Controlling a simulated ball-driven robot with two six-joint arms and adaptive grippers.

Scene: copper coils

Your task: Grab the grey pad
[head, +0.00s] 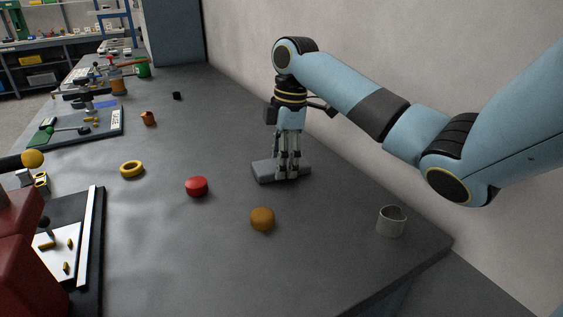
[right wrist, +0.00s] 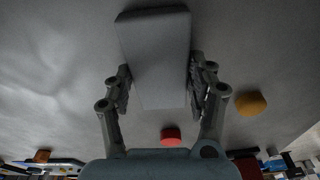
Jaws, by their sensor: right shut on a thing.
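The grey pad (head: 264,170) is a flat block on the dark table in the head view, right of the red disc. My right gripper (head: 287,177) points down over it with its fingers at the pad's two long sides. In the right wrist view the pad (right wrist: 157,60) lies between the two fingers of the right gripper (right wrist: 159,90), which is shut on it. Whether the pad is lifted off the table I cannot tell. My left gripper is not in view.
On the table (head: 180,240) are a red disc (head: 197,186), an orange-brown disc (head: 262,219), a yellow ring (head: 132,169) and a metal cup (head: 391,221) near the right edge. Trays and tools line the left side. A wall (head: 330,60) stands behind.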

